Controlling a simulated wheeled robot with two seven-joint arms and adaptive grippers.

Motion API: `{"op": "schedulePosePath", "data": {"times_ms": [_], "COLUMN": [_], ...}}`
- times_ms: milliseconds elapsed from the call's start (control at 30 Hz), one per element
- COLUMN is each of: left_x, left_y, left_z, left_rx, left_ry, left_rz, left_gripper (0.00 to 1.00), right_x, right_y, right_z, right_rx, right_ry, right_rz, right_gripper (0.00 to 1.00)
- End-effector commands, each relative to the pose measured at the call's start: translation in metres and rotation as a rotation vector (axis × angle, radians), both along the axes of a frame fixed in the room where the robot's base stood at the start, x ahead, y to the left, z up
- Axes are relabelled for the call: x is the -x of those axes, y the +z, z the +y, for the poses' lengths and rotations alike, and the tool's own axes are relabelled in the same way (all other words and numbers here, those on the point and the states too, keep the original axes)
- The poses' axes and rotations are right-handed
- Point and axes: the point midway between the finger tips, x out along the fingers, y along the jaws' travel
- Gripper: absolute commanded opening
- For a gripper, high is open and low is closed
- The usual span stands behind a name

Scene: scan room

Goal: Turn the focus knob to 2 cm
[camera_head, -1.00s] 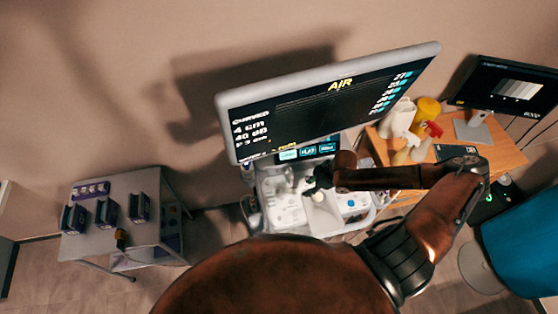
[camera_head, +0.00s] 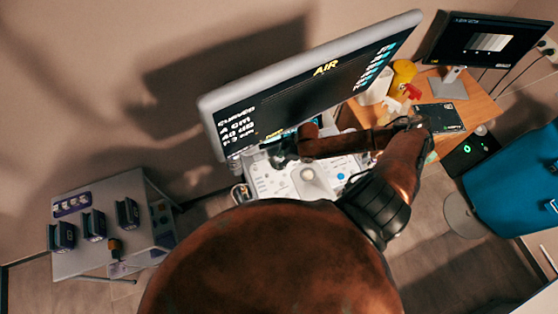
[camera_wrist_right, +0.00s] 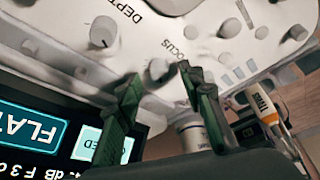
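The focus knob (camera_wrist_right: 158,71) is a small pale knob on the white control panel (camera_wrist_right: 60,25), beside lettering partly readable as "OCUS" in the right wrist view. My right gripper (camera_wrist_right: 157,76) is open, with its green fingertips on either side of this knob; I cannot tell whether they touch it. In the head view my right gripper (camera_head: 287,153) is a dark shape at the panel's far side, below the big monitor (camera_head: 320,85), and hides the knob. The monitor's yellow-white text includes "4 cm", "40 dB" and a focus line that looks like "F 3 cm". My left gripper is not in view.
Another knob (camera_wrist_right: 104,31) near the "DEPT" lettering sits left of the focus knob. A touch screen (camera_wrist_right: 60,135) lies close behind the fingers. A wooden desk (camera_head: 478,108) with bottles is at right. A grey cart (camera_head: 125,190) stands at left.

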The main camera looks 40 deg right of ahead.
Motion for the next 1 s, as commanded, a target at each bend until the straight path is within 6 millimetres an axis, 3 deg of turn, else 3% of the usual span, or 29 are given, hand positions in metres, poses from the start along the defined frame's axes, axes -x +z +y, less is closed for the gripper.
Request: {"op": "schedulePosePath", "data": {"times_ms": [400,900,1000], "left_x": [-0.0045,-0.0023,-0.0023], "left_y": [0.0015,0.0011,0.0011], "left_z": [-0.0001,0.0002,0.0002], "left_rx": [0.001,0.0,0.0], "left_ry": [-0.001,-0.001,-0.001], "left_rz": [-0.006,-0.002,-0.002], "left_gripper": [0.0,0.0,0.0], "right_x": [-0.0028,-0.0027,-0.0027], "right_y": [-0.0089,-0.0088,-0.0088], "right_z": [0.0026,0.0028,0.0029], "right_rx": [0.001,0.001,0.001], "right_ry": [0.001,0.001,0.001], "right_rz": [0.0,0.0,0.0], "right_gripper": [0.35,0.01,0.0]}}
